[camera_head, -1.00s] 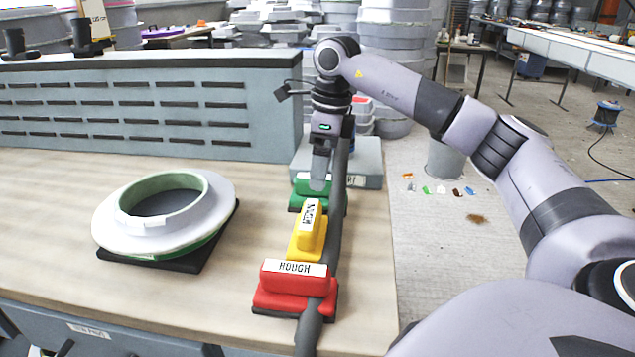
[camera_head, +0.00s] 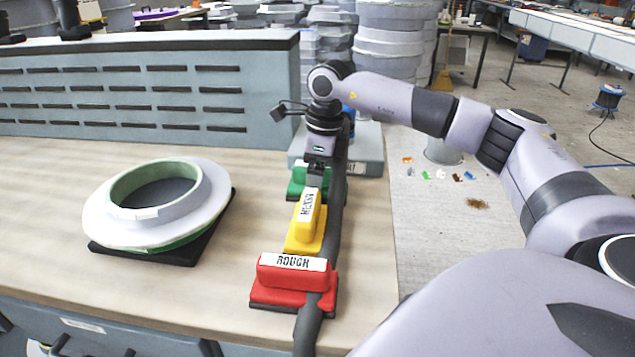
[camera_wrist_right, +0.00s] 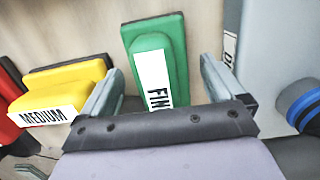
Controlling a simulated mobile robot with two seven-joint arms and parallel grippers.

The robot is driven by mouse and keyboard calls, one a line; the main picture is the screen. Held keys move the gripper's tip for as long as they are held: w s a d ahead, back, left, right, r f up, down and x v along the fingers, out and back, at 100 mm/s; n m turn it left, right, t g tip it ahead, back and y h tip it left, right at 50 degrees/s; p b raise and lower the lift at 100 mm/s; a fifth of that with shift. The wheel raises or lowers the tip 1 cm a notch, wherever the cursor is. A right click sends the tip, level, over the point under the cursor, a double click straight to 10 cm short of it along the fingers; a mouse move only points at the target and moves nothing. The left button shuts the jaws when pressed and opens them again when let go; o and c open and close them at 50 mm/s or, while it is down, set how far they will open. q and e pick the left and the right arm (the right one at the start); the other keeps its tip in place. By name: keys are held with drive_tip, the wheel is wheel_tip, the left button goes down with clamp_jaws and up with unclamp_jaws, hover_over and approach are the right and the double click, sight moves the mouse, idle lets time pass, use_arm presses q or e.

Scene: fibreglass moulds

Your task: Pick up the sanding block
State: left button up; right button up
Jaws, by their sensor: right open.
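Three sanding blocks stand in a row near the right edge of the bench. The red one labelled ROUGH (camera_head: 292,279) is nearest, the yellow one labelled MEDIUM (camera_head: 300,234) is in the middle, and the green one (camera_head: 296,182) is farthest. My right gripper (camera_head: 319,176) is over the green block, partly hiding it. In the right wrist view, the open fingers (camera_wrist_right: 160,78) lie either side of the green block (camera_wrist_right: 177,55), whose label reads "FIN" before it is cut off. The yellow block (camera_wrist_right: 62,88) is left of the fingers. My left gripper is not in view.
A grey hose (camera_head: 334,235) runs along the right side of the blocks. A ring-shaped mould (camera_head: 205,205) sits on a black mat at left. A slotted grey box (camera_head: 120,90) stands behind. A grey case (camera_head: 368,146) is beyond the green block.

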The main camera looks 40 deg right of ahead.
drive_tip(key=shift+c, duration=0.4)
drive_tip(key=c, duration=1.2)
drive_tip(key=shift+o, duration=0.2)
drive_tip(key=shift+r, duration=0.1)
wheel_tip(320, 180, up, 20)
drive_tip(key=p, duration=0.2)
drive_tip(key=shift+p, duration=0.4)
